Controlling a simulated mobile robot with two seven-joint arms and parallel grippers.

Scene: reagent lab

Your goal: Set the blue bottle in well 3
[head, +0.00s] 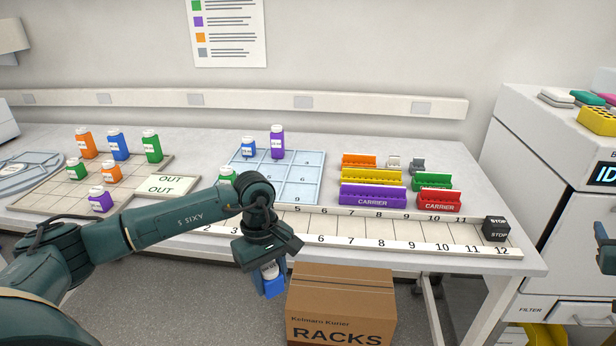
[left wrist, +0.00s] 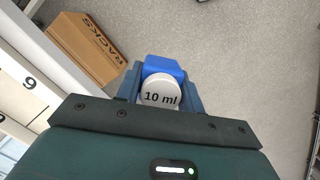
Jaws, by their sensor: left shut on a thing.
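My left gripper (head: 270,272) is shut on a blue bottle (head: 273,284), held in front of the bench's front edge and above the floor. In the left wrist view the bottle's white cap (left wrist: 160,91) reads "10 ml", with its blue body (left wrist: 163,66) between the fingers. A light blue tray (head: 318,160) with numbered wells lies mid-bench. A small blue bottle (head: 248,148) and a purple bottle (head: 277,143) stand at its back; a green bottle (head: 226,174) at its left is partly hidden by my arm.
A numbered strip (head: 385,230) runs along the bench front, ending at a black STOP block (head: 495,229). Coloured carriers (head: 373,195) stand right of the tray. Several bottles stand on a beige grid (head: 40,200) at left. A RACKS box (head: 341,302) is on the floor.

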